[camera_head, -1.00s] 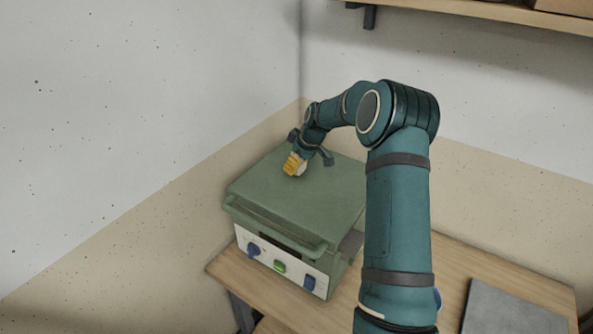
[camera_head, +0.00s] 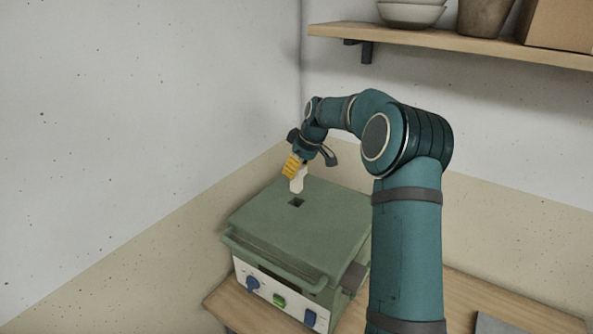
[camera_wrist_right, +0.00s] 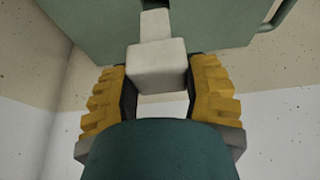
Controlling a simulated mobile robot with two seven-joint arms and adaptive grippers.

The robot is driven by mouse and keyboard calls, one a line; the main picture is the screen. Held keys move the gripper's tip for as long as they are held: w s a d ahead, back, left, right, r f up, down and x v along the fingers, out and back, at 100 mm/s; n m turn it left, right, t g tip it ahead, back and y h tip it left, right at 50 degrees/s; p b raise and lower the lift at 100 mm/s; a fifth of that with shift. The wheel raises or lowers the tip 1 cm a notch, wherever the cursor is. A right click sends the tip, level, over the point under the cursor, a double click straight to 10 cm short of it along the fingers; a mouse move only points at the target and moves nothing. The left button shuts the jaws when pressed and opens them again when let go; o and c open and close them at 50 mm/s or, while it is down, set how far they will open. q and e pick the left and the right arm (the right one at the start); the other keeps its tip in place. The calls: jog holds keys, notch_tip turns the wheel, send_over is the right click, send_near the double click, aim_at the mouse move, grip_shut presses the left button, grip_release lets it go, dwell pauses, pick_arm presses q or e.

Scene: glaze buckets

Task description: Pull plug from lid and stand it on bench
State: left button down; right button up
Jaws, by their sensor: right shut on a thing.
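My right gripper (camera_head: 293,167) has yellow ribbed fingers and is shut on the white plug (camera_head: 298,181). It holds the plug in the air above the green lid (camera_head: 265,225), clear of the dark square hole (camera_head: 296,202). In the right wrist view, the pale plug (camera_wrist_right: 157,66) sits between the fingertips of the right gripper (camera_wrist_right: 160,85), its narrower end pointing toward the lid (camera_wrist_right: 215,25). The wooden bench (camera_head: 222,300) carries the green box with the lid. My left gripper is not in view.
The box front has blue knobs and a green switch (camera_head: 279,300). Bare bench (camera_head: 520,295) lies to the right of the box, with a grey flat thing (camera_head: 497,323) at the lower edge. A shelf (camera_head: 430,38) with bowls, a pot and a box hangs above at the right.

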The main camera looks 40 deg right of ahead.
jog(key=shift+r, duration=0.15)
jog(key=shift+r+p, duration=1.1)
jog(key=shift+r, duration=0.25)
jog(key=shift+r+p, duration=0.45)
jog(key=shift+r, duration=2.3)
